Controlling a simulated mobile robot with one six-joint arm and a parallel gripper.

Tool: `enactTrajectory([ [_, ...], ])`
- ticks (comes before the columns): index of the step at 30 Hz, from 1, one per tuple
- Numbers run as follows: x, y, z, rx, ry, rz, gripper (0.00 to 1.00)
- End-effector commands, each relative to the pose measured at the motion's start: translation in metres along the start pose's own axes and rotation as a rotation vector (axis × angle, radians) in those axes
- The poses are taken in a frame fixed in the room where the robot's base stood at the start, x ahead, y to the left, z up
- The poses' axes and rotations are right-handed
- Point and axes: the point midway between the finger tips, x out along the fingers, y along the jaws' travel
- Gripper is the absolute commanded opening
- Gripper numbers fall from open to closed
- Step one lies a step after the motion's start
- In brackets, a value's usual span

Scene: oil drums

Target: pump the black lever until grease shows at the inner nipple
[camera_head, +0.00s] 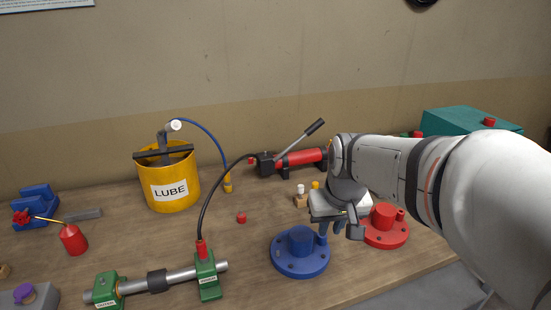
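A red hand pump (301,159) lies at the back of the bench. Its lever (297,142) is raised, slanting up to the right to a black grip (315,126). A black hose (212,184) runs from the pump to a red coupler (201,248) on top of the green inner block (208,277). The coupler covers the nipple, and no grease is discernible there. My gripper (342,229) is in front of and below the lever, apart from it, above and just right of the blue flange (300,255). Its finger gap is too unclear to judge.
A yellow LUBE drum (172,185) stands at the back left. A shaft (180,277) joins the inner block and the green outer block (105,290). A red flange (386,229) sits beneath my arm. A small red cap (241,217) lies mid-bench.

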Motion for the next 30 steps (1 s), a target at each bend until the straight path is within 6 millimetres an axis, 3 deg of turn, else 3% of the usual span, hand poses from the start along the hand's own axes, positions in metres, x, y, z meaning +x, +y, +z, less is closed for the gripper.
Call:
enactTrajectory([
  [1, -0.002, -0.003, 0.025, 0.005, -0.005, 0.002, 0.14],
  [3, -0.002, -0.005, 0.054, 0.017, -0.017, 0.005, 0.08],
  [6, 0.000, -0.007, 0.088, 0.030, -0.030, 0.011, 0.00],
  [9, 0.003, -0.008, 0.110, 0.038, -0.039, 0.014, 0.00],
  [14, 0.005, -0.008, 0.121, 0.043, -0.044, 0.016, 0.00],
  [30, 0.005, -0.008, 0.120, 0.043, -0.044, 0.015, 0.00],
])
